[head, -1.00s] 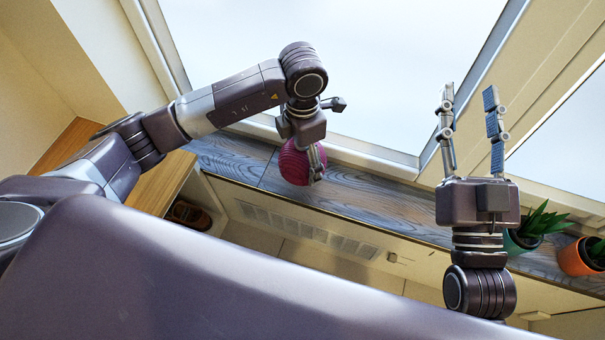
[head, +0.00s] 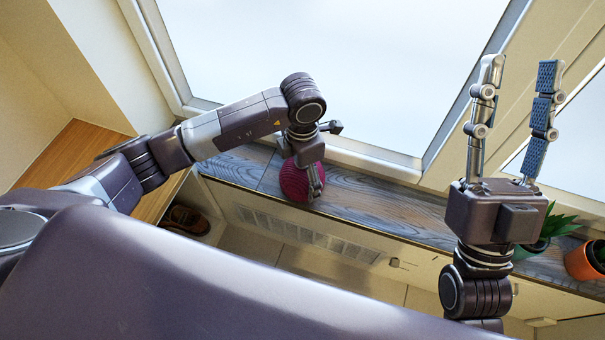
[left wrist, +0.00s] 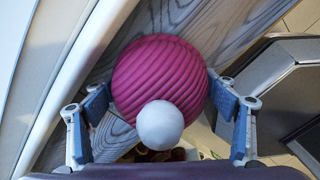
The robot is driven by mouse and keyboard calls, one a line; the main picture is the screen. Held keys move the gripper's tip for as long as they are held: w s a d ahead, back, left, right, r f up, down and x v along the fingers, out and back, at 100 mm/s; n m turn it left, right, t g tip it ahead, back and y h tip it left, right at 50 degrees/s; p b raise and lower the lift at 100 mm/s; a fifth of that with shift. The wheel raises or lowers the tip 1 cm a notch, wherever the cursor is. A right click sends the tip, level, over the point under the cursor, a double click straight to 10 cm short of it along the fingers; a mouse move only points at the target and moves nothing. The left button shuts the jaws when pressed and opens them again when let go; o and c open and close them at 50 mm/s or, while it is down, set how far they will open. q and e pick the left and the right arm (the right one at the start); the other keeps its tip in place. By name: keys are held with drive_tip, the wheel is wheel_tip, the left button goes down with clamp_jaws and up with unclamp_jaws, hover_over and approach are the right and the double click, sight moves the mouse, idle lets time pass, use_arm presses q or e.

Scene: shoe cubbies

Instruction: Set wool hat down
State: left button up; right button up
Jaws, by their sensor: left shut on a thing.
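The wool hat (head: 295,183) is a ribbed magenta beanie. In the left wrist view the hat (left wrist: 160,75) shows a white pompom facing the camera. My left gripper (head: 312,182) is shut on it, with one blue-padded finger on each side in the left wrist view. The hat is at the grey wood-grain sill (head: 365,203) under the window; whether its underside touches the sill is hidden. My right gripper (head: 514,115) is raised at the right, fingers spread, open and empty.
Two potted plants stand on the sill at the right, one in a green pot (head: 527,250) and one in an orange pot (head: 584,262). Brown shoes (head: 186,219) sit in a cubby below at the left. The sill between hat and plants is clear.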

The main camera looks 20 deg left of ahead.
use_arm(q)
drive_tip(key=shift+f, duration=0.1)
use_arm(e)
drive_tip(key=shift+s+r, duration=0.15)
drive_tip(key=shift+s, duration=0.1)
